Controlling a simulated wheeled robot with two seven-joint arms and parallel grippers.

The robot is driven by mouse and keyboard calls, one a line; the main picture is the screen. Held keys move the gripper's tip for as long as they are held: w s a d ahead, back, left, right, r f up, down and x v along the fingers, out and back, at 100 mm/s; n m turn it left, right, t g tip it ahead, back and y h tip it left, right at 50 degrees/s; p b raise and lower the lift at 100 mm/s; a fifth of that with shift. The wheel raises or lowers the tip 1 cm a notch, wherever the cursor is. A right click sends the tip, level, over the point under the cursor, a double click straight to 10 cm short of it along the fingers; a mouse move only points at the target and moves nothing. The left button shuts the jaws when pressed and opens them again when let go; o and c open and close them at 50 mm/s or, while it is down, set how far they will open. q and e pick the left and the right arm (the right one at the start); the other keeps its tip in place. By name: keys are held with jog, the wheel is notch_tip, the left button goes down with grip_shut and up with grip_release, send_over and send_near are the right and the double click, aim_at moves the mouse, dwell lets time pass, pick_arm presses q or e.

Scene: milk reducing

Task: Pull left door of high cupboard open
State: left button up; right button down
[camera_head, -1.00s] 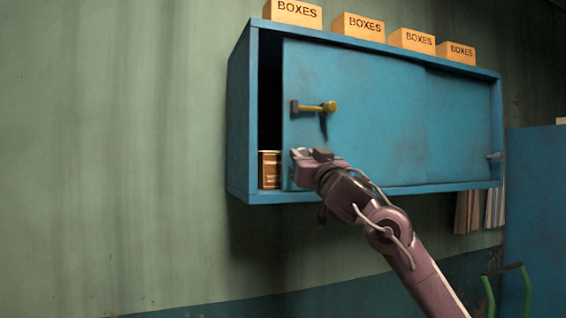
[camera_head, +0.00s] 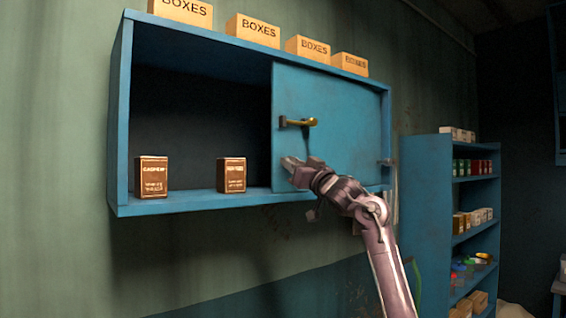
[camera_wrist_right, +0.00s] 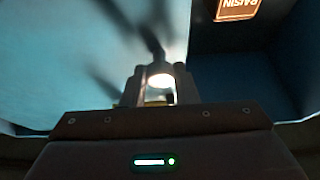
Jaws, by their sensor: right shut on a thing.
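The high blue cupboard (camera_head: 120,130) hangs on the wall. Its left door (camera_head: 345,105) is slid to the right, and the left half stands open. My left gripper is out of view.
Two brown boxes, one at left (camera_head: 151,177) and one nearer the middle (camera_head: 231,175), stand inside the opening. Several BOXES cartons (camera_head: 252,30) line the top. A stocked blue shelf unit (camera_head: 425,225) stands at right. The wall below the cupboard is clear.

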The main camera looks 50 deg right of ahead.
jog(key=shift+s+d, duration=0.15)
jog(key=shift+d, duration=0.4)
jog(key=c, duration=1.1)
grip_release()
jog(key=shift+c, duration=0.2)
jog(key=b+v, duration=0.6)
jog(key=v, duration=0.1)
jog(key=shift+s, duration=0.35)
jog(key=shift+a+f, duration=0.1)
jog(key=shift+a, duration=0.05)
